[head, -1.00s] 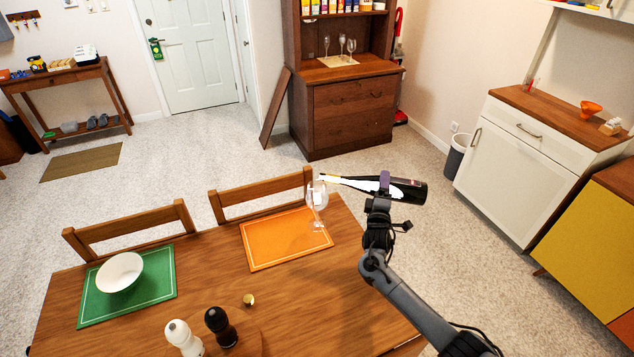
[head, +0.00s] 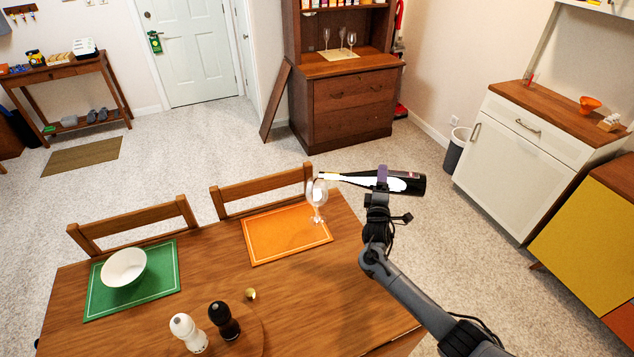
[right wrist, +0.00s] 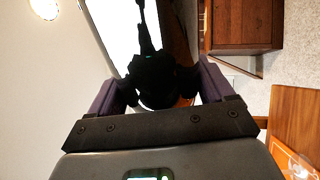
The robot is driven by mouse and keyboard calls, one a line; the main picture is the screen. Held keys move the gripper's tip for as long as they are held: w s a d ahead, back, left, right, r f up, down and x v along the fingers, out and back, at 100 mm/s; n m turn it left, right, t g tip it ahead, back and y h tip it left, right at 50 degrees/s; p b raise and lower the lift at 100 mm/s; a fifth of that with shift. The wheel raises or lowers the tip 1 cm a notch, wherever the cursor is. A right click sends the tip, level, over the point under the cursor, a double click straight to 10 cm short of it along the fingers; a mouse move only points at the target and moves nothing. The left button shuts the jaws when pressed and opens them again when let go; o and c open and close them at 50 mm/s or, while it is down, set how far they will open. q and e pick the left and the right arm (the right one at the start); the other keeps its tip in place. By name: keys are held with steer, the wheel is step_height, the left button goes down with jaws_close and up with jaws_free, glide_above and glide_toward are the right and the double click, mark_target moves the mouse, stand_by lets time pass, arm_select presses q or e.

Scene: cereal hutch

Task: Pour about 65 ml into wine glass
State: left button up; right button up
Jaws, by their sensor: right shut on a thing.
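A dark wine bottle (head: 408,184) with a pale label lies almost level in my right gripper (head: 382,180). Its neck points left, and its mouth is at the rim of the clear wine glass (head: 317,196). The glass stands upright at the right edge of the orange placemat (head: 272,240). I cannot tell whether liquid is flowing or how much is in the glass. In the right wrist view the bottle (right wrist: 155,75) is a dark shape between the two fingers. My left gripper is not in view.
A white bowl (head: 124,267) sits on a green placemat (head: 165,283). A white mill (head: 188,332) and a black mill (head: 224,320) stand at the table's front. Chairs line the far side. Several glasses stand on the far hutch (head: 345,70).

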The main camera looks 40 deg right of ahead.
steer(key=shift+s+d+r, duration=0.2)
steer(key=shift+s+r, duration=0.05)
steer(key=shift+s, duration=0.05)
steer(key=shift+s+d, duration=0.2)
steer(key=shift+s, duration=0.15)
steer(key=shift+s+d, duration=0.1)
stand_by(0.4)
stand_by(0.6)
stand_by(0.3)
